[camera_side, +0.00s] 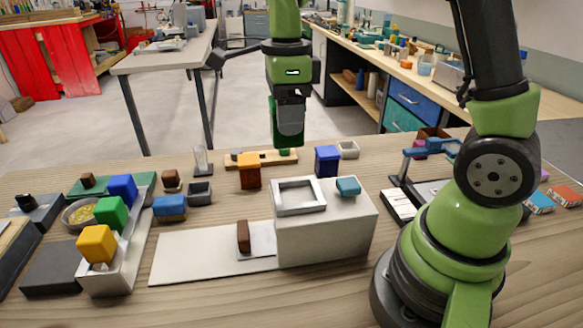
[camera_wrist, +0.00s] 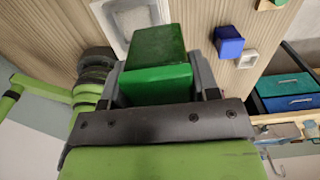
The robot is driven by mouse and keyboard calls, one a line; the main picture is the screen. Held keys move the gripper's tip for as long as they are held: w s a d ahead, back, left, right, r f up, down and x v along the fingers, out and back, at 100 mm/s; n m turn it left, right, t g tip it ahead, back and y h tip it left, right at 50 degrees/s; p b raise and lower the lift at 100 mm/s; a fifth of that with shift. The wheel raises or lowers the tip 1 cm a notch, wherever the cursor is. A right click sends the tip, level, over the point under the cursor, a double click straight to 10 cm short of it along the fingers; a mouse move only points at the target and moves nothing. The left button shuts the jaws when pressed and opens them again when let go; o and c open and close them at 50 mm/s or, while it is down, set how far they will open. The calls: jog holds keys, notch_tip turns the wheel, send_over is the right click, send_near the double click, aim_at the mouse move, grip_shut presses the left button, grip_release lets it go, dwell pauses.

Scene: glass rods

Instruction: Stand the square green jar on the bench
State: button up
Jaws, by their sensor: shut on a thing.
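My gripper (camera_side: 289,135) is shut on the square green jar (camera_wrist: 158,68). In the wrist view the jar sits between the two fingers, with its dark green long side and brighter green end showing. The gripper is raised over the far part of the wooden bench (camera_side: 345,290). A small green patch below it, at the wooden strip, may be the jar's end or a separate thing; I cannot tell.
A white block (camera_side: 327,235) with a square frame (camera_side: 299,196) on top stands mid-bench. A long tray (camera_side: 122,268) holds yellow, green and blue blocks at left. Bare wood shows around the orange-brown jar.

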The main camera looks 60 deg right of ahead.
jog(key=w+d+f, duration=0.8)
jog(key=d+f, duration=0.1)
jog(key=d, duration=0.3)
jog(key=f, duration=0.6)
jog(key=shift+w+d, duration=0.2)
jog(key=shift+d, duration=0.15)
jog(key=shift+f, duration=2.1)
jog(key=shift+f, duration=0.2)
jog(key=o, duration=1.1)
jog(key=shift+c, duration=0.2)
jog(key=shift+r, duration=0.15)
